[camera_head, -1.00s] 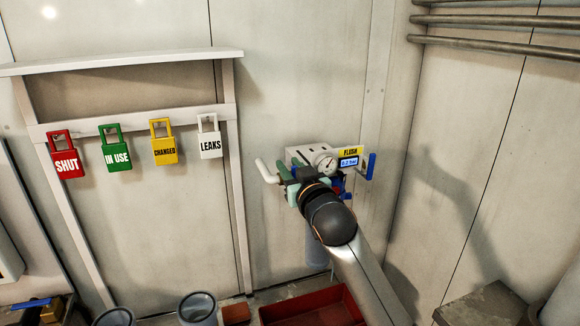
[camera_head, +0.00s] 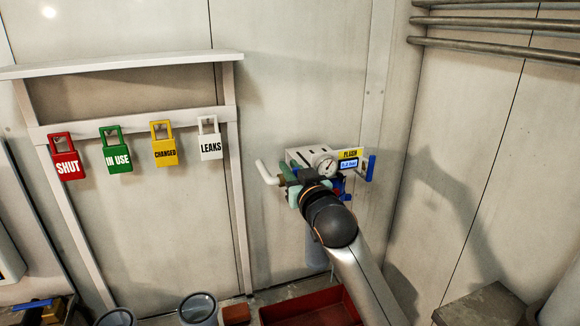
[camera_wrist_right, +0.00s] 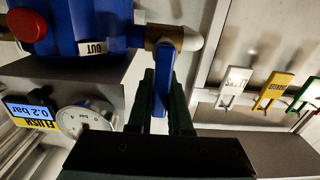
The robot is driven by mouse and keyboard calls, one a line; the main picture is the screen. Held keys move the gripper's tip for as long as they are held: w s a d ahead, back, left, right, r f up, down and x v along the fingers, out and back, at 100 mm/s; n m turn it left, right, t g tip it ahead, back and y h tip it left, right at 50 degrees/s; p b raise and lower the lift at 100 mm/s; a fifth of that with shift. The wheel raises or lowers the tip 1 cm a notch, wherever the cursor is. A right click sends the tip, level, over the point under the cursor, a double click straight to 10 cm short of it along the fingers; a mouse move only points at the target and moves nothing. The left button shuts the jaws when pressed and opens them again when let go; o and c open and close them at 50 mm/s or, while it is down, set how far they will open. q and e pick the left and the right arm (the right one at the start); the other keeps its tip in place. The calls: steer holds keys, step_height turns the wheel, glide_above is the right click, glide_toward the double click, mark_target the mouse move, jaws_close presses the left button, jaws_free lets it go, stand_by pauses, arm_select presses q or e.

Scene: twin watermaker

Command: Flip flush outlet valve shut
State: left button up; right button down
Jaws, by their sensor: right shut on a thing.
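The flush unit (camera_head: 300,155) is on the back wall, with a round gauge (camera_head: 326,164), a yellow FLUSH label (camera_head: 350,153) and a small blue display. In the right wrist view the blue handle (camera_wrist_right: 161,85) of the outlet valve hangs from a brass and white fitting (camera_wrist_right: 175,38) beside the OUT label (camera_wrist_right: 93,47). My right gripper (camera_wrist_right: 162,98) is shut on this handle, with a dark finger on each side. In the head view my wrist hides most of the valve. The wrist-view display (camera_wrist_right: 30,107) reads 0.2 bar. My left gripper is not in view.
Red, green, yellow and white tags (camera_head: 211,140) hang from a rail left of the unit. Another blue lever (camera_head: 371,168) is at its right side. A red tray (camera_head: 300,308) and grey cups (camera_head: 198,308) stand below. Pipes run along the right wall.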

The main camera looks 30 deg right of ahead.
steer(key=c, duration=1.1)
jaws_free()
steer(key=shift+s+a, duration=0.1)
steer(key=shift+s, duration=0.5)
steer(key=shift+v, duration=5.65)
